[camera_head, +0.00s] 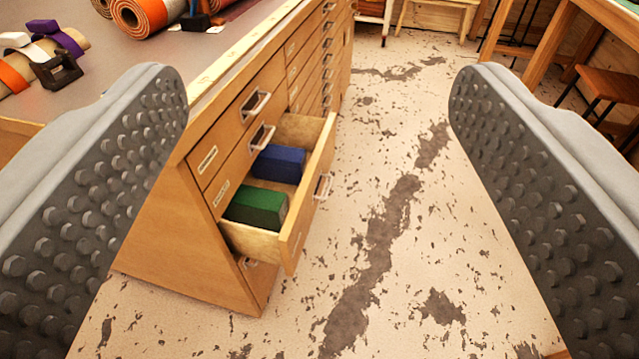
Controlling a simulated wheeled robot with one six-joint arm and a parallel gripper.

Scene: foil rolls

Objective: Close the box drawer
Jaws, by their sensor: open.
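The wooden drawer (308,200) is pulled out from a wooden cabinet (200,245), with its front panel standing away from the cabinet face toward the right. Inside it lie a green box (258,206) and a blue box (279,164). A metal handle (323,187) is on the drawer front. My gripper (318,80) is open and empty; its two studded grey fingers frame the view at left and right. The drawer lies beyond them, seen between the fingers, and nothing is seen touching it.
The cabinet's other drawers (252,106) look shut. Its grey top (200,60) carries rolls, including an orange one (140,15), and a black tape dispenser (58,72). The worn floor (410,270) right of the drawer is clear. A wooden table (545,45) and stool (605,85) stand at upper right.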

